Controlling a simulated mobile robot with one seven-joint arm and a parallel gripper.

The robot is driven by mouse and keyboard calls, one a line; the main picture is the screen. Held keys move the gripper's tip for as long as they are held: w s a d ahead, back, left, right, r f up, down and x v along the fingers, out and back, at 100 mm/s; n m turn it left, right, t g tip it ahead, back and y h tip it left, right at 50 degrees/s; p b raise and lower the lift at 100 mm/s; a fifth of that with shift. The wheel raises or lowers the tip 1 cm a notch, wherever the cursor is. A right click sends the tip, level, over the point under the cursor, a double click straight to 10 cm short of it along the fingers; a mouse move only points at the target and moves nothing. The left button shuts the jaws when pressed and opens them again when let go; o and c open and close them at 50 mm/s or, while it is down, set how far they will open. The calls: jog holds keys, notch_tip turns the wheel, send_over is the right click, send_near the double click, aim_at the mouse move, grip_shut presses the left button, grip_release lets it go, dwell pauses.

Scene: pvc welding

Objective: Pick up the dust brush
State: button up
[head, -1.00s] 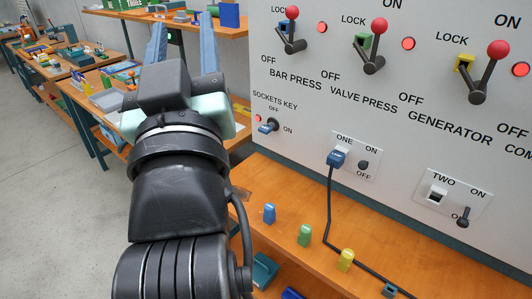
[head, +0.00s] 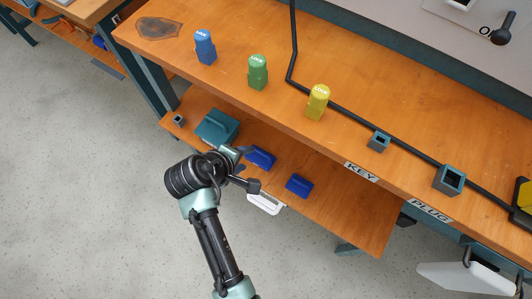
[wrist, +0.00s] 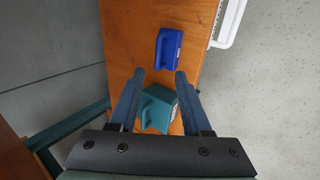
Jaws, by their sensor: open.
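I cannot tell for certain which item is the dust brush. On the lower wooden shelf, the head view shows a teal block-like item with a handle (head: 217,126) and two blue items, a nearer-left one (head: 262,157) and a right one (head: 298,184). The wrist view shows a blue item with a handle (wrist: 168,50) just beyond my fingertips, and the teal item (wrist: 158,108) between and below my fingers. My gripper (wrist: 160,74) is open and empty above the shelf. In the head view my wrist partly hides the gripper and the shelf's front edge.
The upper worktop (head: 215,75) overhangs the shelf, carrying blue (head: 205,47), green (head: 258,72) and yellow (head: 319,102) LOCK pieces. A white frame-like item (head: 265,203) is at the shelf's front edge. A teal table leg (wrist: 75,128) stands nearby. Open floor lies in front.

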aim_at(259, 153)
jog(key=shift+b+x, duration=2.2)
jog(key=shift+x, duration=3.1)
jog(key=shift+w, duration=0.1)
jog(key=shift+c, duration=0.2)
grip_shut()
